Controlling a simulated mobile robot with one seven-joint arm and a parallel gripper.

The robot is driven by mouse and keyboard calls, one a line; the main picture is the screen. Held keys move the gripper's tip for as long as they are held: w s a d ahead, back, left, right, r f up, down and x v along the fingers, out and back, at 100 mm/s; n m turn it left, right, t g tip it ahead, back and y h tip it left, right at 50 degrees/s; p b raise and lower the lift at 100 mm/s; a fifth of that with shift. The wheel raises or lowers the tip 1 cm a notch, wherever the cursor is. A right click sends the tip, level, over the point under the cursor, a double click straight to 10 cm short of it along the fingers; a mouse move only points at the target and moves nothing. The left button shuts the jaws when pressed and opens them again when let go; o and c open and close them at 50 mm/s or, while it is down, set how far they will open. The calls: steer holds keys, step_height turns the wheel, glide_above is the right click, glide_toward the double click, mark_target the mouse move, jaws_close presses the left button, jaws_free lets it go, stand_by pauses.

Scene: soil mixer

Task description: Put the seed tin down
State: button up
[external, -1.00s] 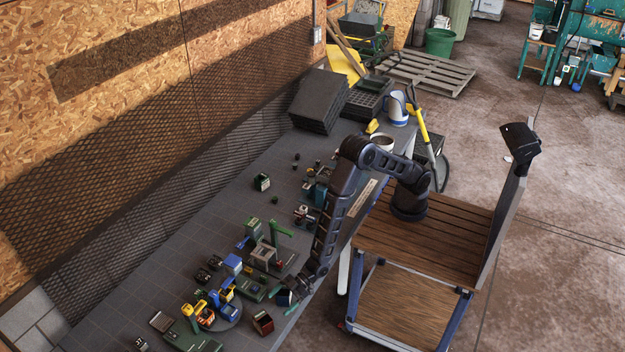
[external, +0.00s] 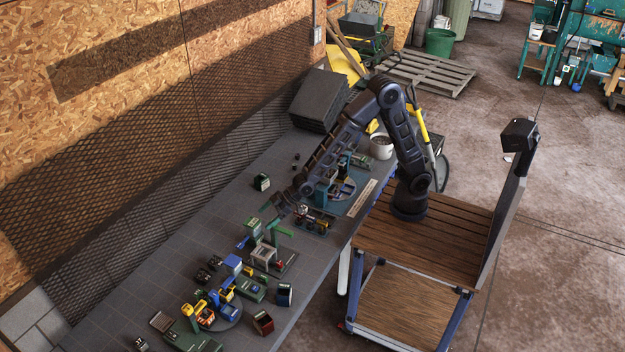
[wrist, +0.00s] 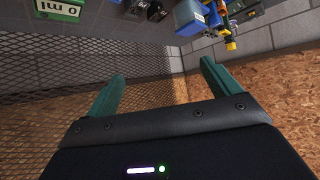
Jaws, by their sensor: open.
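A small dark blue tin (external: 284,294), which I take to be the seed tin, stands on the bench near its front edge in the external view. Its label is too small to read. My gripper (external: 271,204) is well away from it, above the bench farther back and beside the green machine. In the wrist view my gripper (wrist: 160,88) has its two green fingers spread apart with nothing between them. The tin is not clearly seen in the wrist view.
A red and dark box (external: 263,322) stands just in front of the blue tin. A turntable (external: 222,318) with yellow and blue parts is to its left. A green machine (external: 271,233) stands below my gripper. A green box (wrist: 58,10) reads "0 ml".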

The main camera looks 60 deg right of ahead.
steer(key=d+r+m+h, duration=0.2)
steer(key=d+r, duration=0.3)
steer(key=d, duration=0.6)
steer(key=d+r+m+h, duration=0.1)
steer(key=d+r, duration=0.4)
steer(key=d, duration=0.7)
steer(key=d+r+m+h, duration=0.2)
steer(key=d+r, duration=0.2)
steer(key=d, duration=0.7)
steer(key=s+d+r+m+g+h, duration=0.2)
steer(key=s+d+m, duration=0.3)
steer(key=s+d, duration=1.8)
steer(key=shift+d+r+h, duration=0.15)
steer(key=shift+d+h, duration=0.25)
steer(key=shift+h, duration=0.3)
